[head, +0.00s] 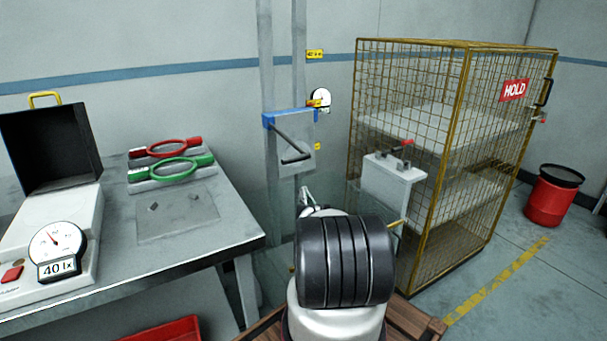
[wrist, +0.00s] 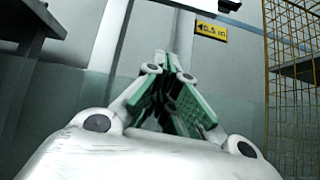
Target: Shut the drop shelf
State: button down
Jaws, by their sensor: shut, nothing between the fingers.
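No label marks the drop shelf, and I cannot tell for certain which thing it is. A grey panel with a blue top edge (head: 294,128) is fixed to the wall post and carries a black bar handle (head: 290,147). A pale box with a red knob (head: 393,182) stands in front of the cage. My gripper (head: 306,193) is partly hidden behind my dark wrist in the head view, below the blue-edged panel and apart from it. In the wrist view my gripper (wrist: 172,62) is shut and empty, its green pads together, pointing toward the wall.
A grey workbench (head: 235,222) on the left bears a light meter (head: 58,250), an open black box (head: 52,145) and red and green looped tools (head: 170,168). A yellow wire cage (head: 460,140) stands right. A red bin (head: 553,200) is beyond it. A yellow sign (wrist: 211,31) hangs ahead.

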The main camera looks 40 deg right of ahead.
notch_tip(320, 180, up, 8)
jog(key=w+n, duration=0.1)
jog(key=w, duration=0.1)
jog(key=shift+a+f+t, duration=0.15)
jog(key=shift+f+t, duration=0.1)
jog(key=shift+t, duration=0.15)
jog(key=shift+w, duration=0.1)
dwell(0.6)
